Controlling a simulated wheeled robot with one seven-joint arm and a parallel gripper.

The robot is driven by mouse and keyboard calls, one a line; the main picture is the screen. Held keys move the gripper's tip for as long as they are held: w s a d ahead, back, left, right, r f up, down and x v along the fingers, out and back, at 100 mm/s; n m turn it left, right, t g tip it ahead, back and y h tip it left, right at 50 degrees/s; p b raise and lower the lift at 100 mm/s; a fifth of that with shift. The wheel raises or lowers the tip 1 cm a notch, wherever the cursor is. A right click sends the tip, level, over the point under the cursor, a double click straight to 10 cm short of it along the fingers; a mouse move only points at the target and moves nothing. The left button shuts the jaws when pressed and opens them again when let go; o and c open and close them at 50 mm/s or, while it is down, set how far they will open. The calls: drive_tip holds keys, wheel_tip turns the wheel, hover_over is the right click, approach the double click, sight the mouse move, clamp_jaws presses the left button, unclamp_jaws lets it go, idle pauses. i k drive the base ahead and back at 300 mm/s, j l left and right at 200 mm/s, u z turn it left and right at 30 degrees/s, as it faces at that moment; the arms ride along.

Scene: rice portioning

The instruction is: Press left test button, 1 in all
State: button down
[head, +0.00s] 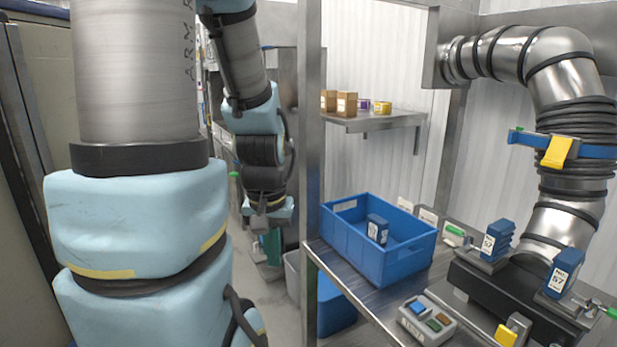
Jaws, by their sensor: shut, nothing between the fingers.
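A small grey button box (427,320) sits on the metal bench near its front edge. It carries a larger blue button (418,308) on its left. A smaller green one and a reddish-brown one are on its right. I cannot read any marking on them. My gripper (271,250) hangs at the left of the bench, pointing down, shut and empty. It is well apart from the button box, beyond the steel post. Its fingertips are small and partly blurred into the background.
A blue crate (352,255) holding a blue labelled block stands on the bench (375,300). A steel post (309,130) rises between my gripper and the bench. Blue labelled units (496,241) sit on a black base at right, below a large metal pipe (560,75).

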sight(416, 307)
drive_tip(key=k+l+u, duration=0.2)
drive_tip(key=u, duration=0.15)
drive_tip(key=k+l+u, duration=0.1)
drive_tip(key=k+u, duration=0.65)
drive_tip(key=i, duration=0.05)
